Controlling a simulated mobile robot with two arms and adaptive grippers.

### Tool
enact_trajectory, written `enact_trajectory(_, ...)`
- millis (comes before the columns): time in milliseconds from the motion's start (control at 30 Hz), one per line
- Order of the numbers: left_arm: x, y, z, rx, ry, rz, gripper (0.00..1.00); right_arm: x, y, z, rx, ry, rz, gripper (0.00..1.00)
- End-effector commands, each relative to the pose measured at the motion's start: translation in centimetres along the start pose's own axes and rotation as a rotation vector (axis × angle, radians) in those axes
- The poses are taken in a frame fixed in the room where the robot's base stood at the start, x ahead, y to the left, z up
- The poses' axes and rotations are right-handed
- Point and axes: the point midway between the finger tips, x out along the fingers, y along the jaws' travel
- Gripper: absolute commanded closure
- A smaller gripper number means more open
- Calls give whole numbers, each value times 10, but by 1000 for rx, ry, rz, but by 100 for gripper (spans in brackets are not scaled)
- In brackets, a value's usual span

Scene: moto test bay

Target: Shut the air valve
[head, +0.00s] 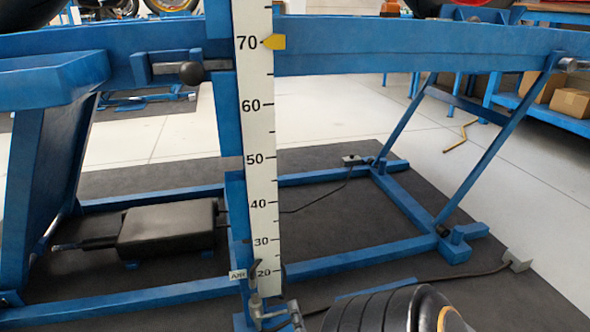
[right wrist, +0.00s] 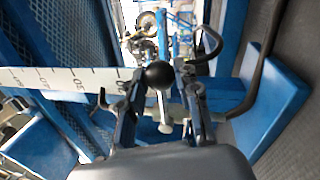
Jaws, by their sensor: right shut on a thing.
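In the right wrist view my two dark fingers (right wrist: 155,78) are either side of a black ball and a pale metal stem (right wrist: 165,112). The gripper is shut on the valve, though the exact contact is hard to see. My left gripper is not in view.
The blue lift frame (head: 420,50) crosses the view, with the white scale (head: 258,130) upright in front. A black ball knob (head: 190,73) sits on the upper beam. A black cylinder unit (head: 168,228) lies inside the base. A cable (head: 460,275) runs along the dark mat.

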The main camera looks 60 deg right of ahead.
Motion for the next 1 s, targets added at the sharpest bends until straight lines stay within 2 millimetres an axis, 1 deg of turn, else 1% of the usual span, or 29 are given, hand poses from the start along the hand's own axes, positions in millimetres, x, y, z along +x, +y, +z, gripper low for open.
enact_trajectory(200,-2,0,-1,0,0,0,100,0,-3,-1,35,-8,-1,100)
enact_trajectory(600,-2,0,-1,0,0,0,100,0,-4,-1,40,-9,-3,100)
enact_trajectory(633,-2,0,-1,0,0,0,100,0,-4,-1,39,-9,-3,62)
enact_trajectory(667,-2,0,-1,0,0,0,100,0,-4,-1,39,-9,-3,56)
enact_trajectory(700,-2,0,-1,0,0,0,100,0,-4,-1,39,-8,-3,47)
enact_trajectory(733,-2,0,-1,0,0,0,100,0,-4,-1,39,-8,-3,45)
enact_trajectory(1000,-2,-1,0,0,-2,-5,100,0,-3,-1,37,-7,-2,45)
